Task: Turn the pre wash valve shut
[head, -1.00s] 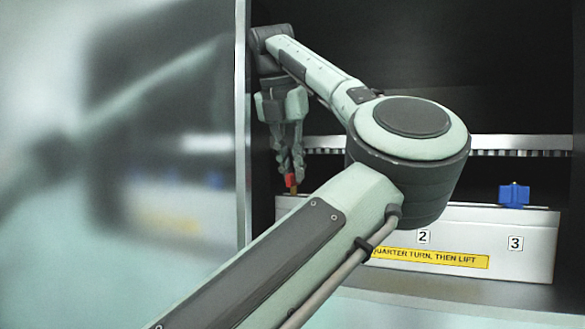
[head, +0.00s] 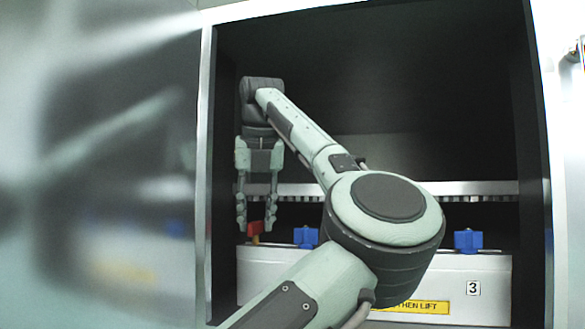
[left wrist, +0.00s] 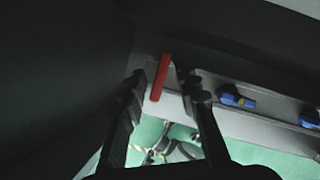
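A red handle (head: 254,229) stands at the left end of a white box (head: 490,273) in the cabinet. No label naming the pre wash valve is readable, so I cannot confirm that the handle belongs to it. My left gripper (head: 256,226) points down at the red handle with its fingers spread on either side. In the left wrist view the red handle (left wrist: 160,78) shows as a long bar between the open fingers (left wrist: 166,88), apparently untouched. My right gripper is in neither current view.
Blue knobs (head: 305,237) (head: 468,240) stand along the box to the right. A "3" label and a yellow strip (head: 425,307) are on its front. The cabinet's left post (head: 205,170) is close beside my gripper. A toothed rail (head: 480,188) runs behind.

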